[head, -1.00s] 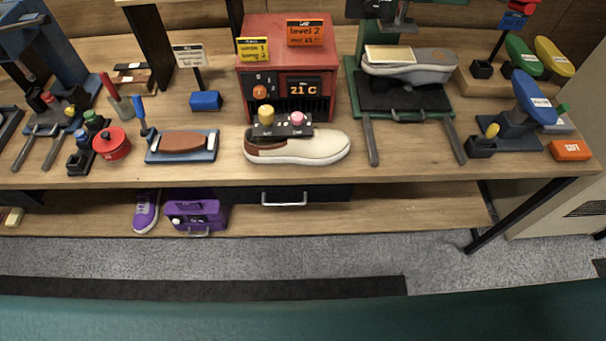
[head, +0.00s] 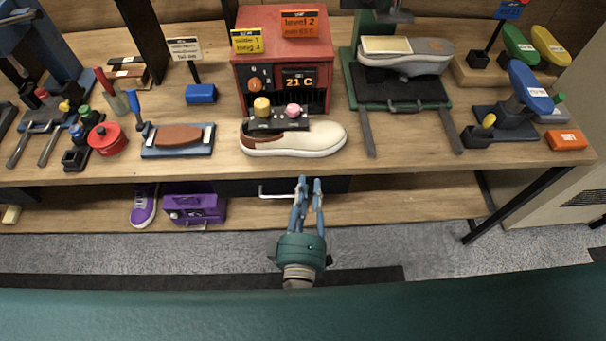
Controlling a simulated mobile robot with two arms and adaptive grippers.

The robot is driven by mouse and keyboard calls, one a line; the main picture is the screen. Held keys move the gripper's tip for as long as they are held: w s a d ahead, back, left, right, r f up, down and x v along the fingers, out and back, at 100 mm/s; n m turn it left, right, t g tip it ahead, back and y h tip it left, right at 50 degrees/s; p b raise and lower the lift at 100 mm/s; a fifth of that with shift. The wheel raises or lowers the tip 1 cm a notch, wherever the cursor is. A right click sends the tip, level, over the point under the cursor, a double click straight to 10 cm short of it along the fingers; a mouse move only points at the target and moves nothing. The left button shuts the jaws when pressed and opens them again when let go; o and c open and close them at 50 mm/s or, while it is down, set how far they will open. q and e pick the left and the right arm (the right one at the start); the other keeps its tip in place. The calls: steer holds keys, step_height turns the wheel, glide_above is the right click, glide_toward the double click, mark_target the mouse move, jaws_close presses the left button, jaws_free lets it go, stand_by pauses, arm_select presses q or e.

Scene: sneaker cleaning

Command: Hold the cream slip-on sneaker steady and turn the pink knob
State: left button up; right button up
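The cream slip-on sneaker (head: 318,140), with a brown section at its left end, lies lengthwise near the front edge of the workbench. The pink knob (head: 293,110) sits on a small dark panel (head: 278,123) beside a yellow knob (head: 262,106). The panel is at the upper side of the sneaker, in front of the red machine; I cannot tell whether they touch. My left gripper (head: 309,182) is below the sneaker in the picture, apart from it, pointing toward the bench. Its two blue fingers have a gap between them and hold nothing. My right gripper is out of view.
The red heater-like machine (head: 283,52) reads 21 C. A brush block on a blue tray (head: 150,152) lies left of the sneaker. A green press stand (head: 402,105) holding a grey shoe is to the right. A drawer handle (head: 270,194) is beside my gripper.

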arm_select(q)
step_height(320, 180, up, 7)
steer(key=n+y, duration=0.2)
steer(key=n, duration=0.3)
glide_toward(293, 131)
steer(key=w+d+r, duration=0.1)
steer(key=w+r, duration=0.1)
steer(key=w, duration=0.5)
steer(key=shift+d+t+y, duration=0.3)
steer(key=shift+d, duration=0.05)
steer(key=shift+r, duration=0.1)
jaws_close()
